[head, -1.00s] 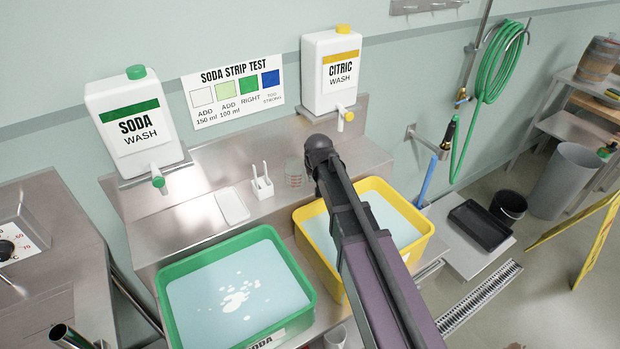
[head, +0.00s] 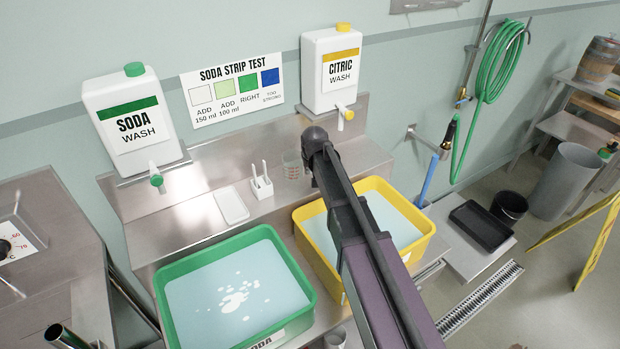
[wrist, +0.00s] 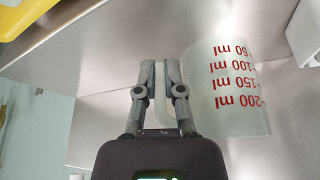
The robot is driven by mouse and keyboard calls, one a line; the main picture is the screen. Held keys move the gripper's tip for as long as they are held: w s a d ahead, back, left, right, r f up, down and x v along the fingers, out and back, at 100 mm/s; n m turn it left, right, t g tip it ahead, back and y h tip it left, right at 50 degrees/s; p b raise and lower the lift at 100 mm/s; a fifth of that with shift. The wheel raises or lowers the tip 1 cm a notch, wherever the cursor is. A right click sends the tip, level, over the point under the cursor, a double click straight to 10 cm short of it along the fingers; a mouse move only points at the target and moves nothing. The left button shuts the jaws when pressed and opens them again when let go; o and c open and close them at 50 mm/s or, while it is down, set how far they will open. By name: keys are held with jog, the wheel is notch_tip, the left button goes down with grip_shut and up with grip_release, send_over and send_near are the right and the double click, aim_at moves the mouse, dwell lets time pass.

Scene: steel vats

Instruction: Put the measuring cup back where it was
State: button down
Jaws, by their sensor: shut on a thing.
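The clear measuring cup with red ml marks (wrist: 226,90) is close up in the wrist view, its lettering upside down there. My gripper (wrist: 160,68) is shut on the cup's handle, with the cup body to the right of the fingers. In the head view the measuring cup (head: 292,165) shows above the steel bench, left of my arm's end. My fingers are hidden behind my arm there. Whether the cup's base touches the steel cannot be told.
A white strip holder (head: 262,187) and a white tray (head: 231,205) lie left of the cup. The yellow citric tub (head: 425,222) and green soda tub (head: 300,268) are in front.

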jog(key=shift+f+b, duration=1.05)
jog(key=shift+f, duration=0.35)
jog(key=shift+f, duration=0.1)
jog(key=c, duration=0.8)
grip_release()
jog(key=shift+o, duration=0.2)
jog(key=shift+r, duration=0.2)
jog(key=p+v, duration=1.1)
jog(key=v, duration=0.1)
jog(key=shift+d, duration=0.1)
jog(key=s+d+f+m+g, duration=0.1)
jog(key=s+d+g, duration=0.3)
jog(key=s+d, duration=1.6)
jog(key=shift+s+f+m+g+h, duration=0.3)
jog(key=shift+s+m+h, duration=0.1)
jog(key=shift+s+m, duration=0.4)
